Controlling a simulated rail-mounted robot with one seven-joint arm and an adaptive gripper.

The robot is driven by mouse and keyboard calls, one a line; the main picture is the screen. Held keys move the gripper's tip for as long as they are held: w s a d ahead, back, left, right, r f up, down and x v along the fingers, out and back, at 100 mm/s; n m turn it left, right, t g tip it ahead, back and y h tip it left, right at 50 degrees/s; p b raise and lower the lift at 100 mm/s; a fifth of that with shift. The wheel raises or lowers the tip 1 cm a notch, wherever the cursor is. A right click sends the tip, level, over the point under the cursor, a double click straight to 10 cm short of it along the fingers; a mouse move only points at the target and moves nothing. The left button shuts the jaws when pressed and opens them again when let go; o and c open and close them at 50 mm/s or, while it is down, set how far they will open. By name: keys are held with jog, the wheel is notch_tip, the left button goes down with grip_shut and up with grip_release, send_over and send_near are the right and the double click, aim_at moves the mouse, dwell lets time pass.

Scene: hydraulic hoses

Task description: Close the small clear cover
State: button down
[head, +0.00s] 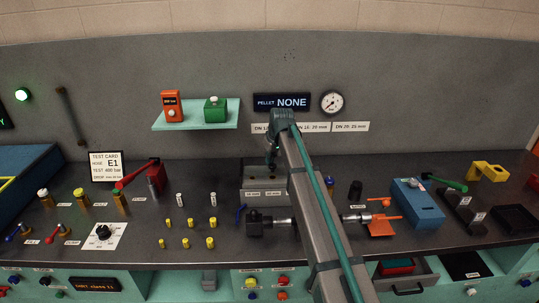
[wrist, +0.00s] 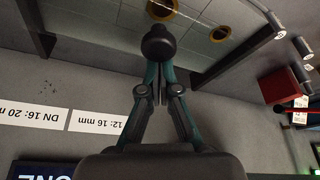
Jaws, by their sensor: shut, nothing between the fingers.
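My gripper (head: 271,162) hangs over the back-centre of the bench, above a grey block (head: 254,190) with small white labels. In the wrist view my gripper (wrist: 157,72) has its fingers together. A dark round knob (wrist: 157,40) shows at the fingertips; I cannot tell whether they touch it. Beyond it is a greyish panel with two yellow-ringed holes (wrist: 162,9). I cannot make out the clear cover for certain in either view, nor its angle; my arm and gripper hide part of this area.
The wall behind carries a PELLET NONE display (head: 282,102), a gauge (head: 332,102) and DN labels (head: 350,127). A teal shelf (head: 196,116) with red and green devices juts out at left. A red-handled lever (head: 138,175) and several yellow fittings stand left of the block.

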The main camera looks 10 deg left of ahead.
aim_at(270, 166)
jog(key=s, duration=0.3)
jog(key=shift+s+d+f, duration=0.1)
jog(key=shift+d, duration=0.15)
